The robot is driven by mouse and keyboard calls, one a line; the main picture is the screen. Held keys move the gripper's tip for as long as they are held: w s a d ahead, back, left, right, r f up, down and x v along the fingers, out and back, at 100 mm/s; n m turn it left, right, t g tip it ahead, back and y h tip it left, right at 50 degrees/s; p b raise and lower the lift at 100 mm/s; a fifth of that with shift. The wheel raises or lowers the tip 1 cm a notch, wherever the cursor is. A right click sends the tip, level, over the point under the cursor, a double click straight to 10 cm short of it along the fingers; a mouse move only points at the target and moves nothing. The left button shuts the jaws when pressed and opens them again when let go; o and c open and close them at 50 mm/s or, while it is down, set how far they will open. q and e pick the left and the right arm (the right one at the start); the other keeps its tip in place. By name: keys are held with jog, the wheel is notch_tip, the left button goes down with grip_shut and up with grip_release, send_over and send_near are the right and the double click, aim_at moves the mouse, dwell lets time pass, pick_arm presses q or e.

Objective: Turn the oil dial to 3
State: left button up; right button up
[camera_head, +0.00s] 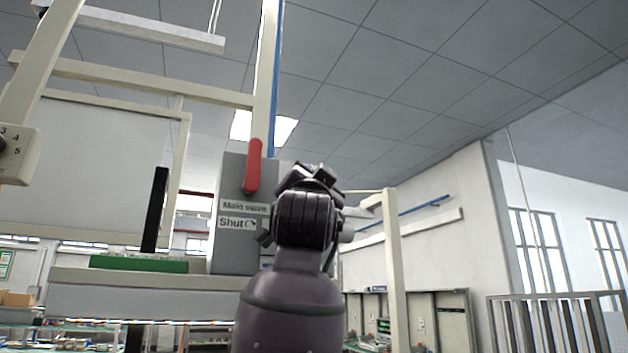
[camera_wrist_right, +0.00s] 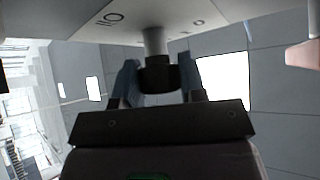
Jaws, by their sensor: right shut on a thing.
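My right arm comes up in front of a grey box in the head view, and its wrist hides the gripper and part of the box. In the right wrist view, my right gripper (camera_wrist_right: 158,88) is shut on a dark knob (camera_wrist_right: 157,72) on a pale stem under a white panel (camera_wrist_right: 75,18) with printed marks. I cannot read which setting the knob points to. My left gripper is out of view.
The grey box (camera_head: 228,255) carries a red lever (camera_head: 253,166) and the labels "Main valve" and "Shut". A black upright bar (camera_head: 155,210) and a green strip (camera_head: 138,264) are left of it. A metal railing (camera_head: 555,298) stands at the lower right.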

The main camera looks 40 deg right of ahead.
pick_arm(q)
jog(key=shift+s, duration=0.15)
pick_arm(e)
jog(key=shift+r, duration=0.1)
jog(key=o, duration=0.9)
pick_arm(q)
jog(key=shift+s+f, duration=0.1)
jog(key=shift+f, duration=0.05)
pick_arm(e)
jog(key=shift+s+a+f, duration=0.25)
jog(key=shift+f, duration=0.15)
pick_arm(q)
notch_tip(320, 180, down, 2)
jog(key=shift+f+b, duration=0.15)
jog(key=shift+b, duration=0.85)
pick_arm(e)
jog(key=v, duration=0.9)
jog(key=shift+s+a+f, duration=0.2)
jog(key=shift+s+a, duration=0.05)
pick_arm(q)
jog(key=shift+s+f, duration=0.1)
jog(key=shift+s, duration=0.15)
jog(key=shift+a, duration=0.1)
